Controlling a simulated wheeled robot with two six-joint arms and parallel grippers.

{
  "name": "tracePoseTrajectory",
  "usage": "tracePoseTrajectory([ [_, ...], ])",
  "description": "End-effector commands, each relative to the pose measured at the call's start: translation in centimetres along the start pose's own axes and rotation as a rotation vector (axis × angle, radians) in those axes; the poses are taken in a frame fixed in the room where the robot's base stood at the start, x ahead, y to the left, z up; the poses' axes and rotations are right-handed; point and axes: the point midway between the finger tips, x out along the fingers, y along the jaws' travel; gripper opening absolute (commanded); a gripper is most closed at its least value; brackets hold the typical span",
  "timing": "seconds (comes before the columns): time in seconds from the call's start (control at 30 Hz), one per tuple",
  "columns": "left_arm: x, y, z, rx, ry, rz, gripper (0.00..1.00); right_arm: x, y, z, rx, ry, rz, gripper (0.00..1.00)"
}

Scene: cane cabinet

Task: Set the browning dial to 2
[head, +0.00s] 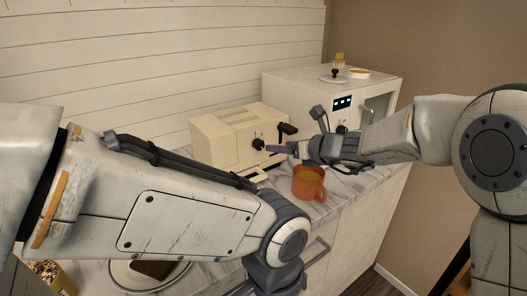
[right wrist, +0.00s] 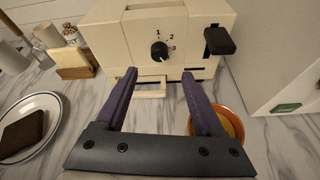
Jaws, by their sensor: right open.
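The cream toaster (head: 222,142) stands on the marble counter, and its front also shows in the right wrist view (right wrist: 120,45). Its black browning dial (right wrist: 159,51) has the numbers 1, 2 and 3 around its upper right; I cannot clearly tell which one it points to. The dial also shows in the head view (head: 258,143). A black lever (right wrist: 218,40) sits right of the dial. My right gripper (right wrist: 159,76) is open and empty, its purple fingers spread in front of and below the dial, apart from it. My left arm crosses the foreground; its gripper is out of frame.
An orange mug (head: 309,184) with liquid stands near the counter's front edge, close under my right gripper; it also shows beside the right finger (right wrist: 232,118). A white oven (head: 300,92) stands right of the toaster. A plate (right wrist: 50,108) with dark bread lies at left.

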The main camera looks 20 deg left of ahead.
Motion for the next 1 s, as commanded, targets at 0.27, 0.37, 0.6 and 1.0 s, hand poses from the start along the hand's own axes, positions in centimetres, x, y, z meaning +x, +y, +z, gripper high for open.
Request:
tracePoseTrajectory([
  [0.27, -0.9, 0.1, -0.1, 0.0, 0.001, 0.0, 0.5, 4.7, 0.1, 0.0, 0.001, 0.002, 0.003, 0.71],
  [0.37, -1.3, 0.1, -0.1, 0.0, 0.0, 0.0, 0.5, 6.5, 0.1, 0.1, -0.001, 0.002, 0.003, 0.71],
  [0.6, -1.9, 0.1, -0.1, 0.0, 0.0, 0.0, 0.5, 9.3, 0.1, 0.1, -0.003, 0.001, 0.002, 0.71],
  [1.0, -1.9, 0.1, -0.1, 0.0, 0.0, 0.0, 0.5, 9.9, 0.1, 0.0, -0.003, 0.001, 0.002, 0.55],
])
